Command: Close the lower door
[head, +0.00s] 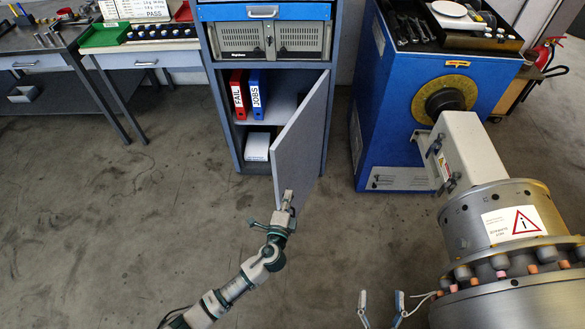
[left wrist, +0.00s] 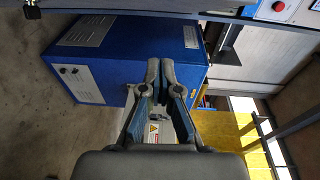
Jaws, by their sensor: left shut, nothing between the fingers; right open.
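The lower door (head: 302,138) is a grey panel on the blue-framed cabinet (head: 226,128). It stands open, swung outward from the cabinet's right side, so the lower compartment shows. My left gripper (head: 288,197) is shut and empty at the door's near bottom corner; I cannot tell whether it touches the door. Its closed fingers also show in the left wrist view (left wrist: 160,68), with nothing between them. My right gripper (head: 381,301) is open and empty over the floor at the bottom, well apart from the door.
Inside the compartment stand a red binder (head: 238,95) and a blue binder (head: 256,94), with a white box (head: 257,146) below. A blue machine (head: 400,120) stands right of the cabinet. A large metal rotor housing (head: 510,245) fills the lower right. The floor at left is clear.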

